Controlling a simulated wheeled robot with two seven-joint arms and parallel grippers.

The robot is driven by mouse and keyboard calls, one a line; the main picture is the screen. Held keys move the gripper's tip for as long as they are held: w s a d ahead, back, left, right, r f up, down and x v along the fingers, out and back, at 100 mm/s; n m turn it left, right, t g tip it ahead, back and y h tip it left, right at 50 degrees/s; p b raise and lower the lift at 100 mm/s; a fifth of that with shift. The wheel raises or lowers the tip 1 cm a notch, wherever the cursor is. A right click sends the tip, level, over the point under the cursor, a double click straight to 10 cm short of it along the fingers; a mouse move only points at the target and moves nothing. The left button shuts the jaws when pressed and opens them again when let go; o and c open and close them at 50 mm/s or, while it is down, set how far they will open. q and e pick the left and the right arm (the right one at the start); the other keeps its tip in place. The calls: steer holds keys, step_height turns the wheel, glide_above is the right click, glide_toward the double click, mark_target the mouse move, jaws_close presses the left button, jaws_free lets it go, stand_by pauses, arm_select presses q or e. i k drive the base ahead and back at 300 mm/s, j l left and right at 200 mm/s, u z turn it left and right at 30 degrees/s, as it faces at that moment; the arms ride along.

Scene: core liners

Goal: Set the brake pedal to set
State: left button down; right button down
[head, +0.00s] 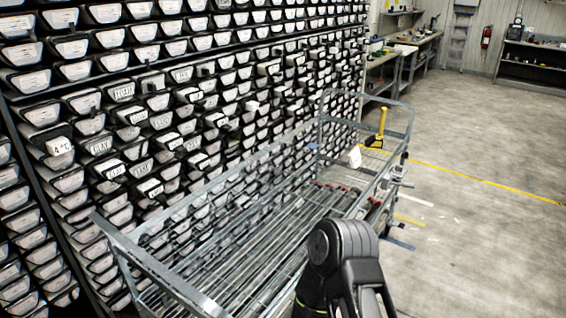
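A grey metal wire cart (165,278) stands in front of me along the rack wall. I cannot make out a brake pedal on it for certain. A yellow upright piece with a black foot (381,124) shows at the cart's far end. I cannot tell what it is. The cart's lower right side and wheels are largely hidden behind its frame and my black arm (344,245), which reaches in from the bottom right. Neither gripper can be seen in the head view.
A tall rack of labelled liner boxes (130,91) fills the left. A small white box (355,156) sits near the cart's far end. Workbenches (405,50) and a red extinguisher (486,36) stand at the back. The concrete floor (480,240) on the right is open, crossed by a yellow line.

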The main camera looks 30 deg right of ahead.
mark_target(401, 225)
steer(key=k, duration=0.65)
steer(key=z, duration=2.25)
steer(key=i+j, duration=0.25)
steer(key=i, duration=0.25)
steer(key=i+j, duration=0.3)
steer(key=i, duration=0.25)
steer(key=i+j, duration=0.25)
steer(key=i, duration=0.25)
steer(key=i+j, duration=0.1)
steer(key=i, duration=3.7)
steer(key=u, duration=1.35)
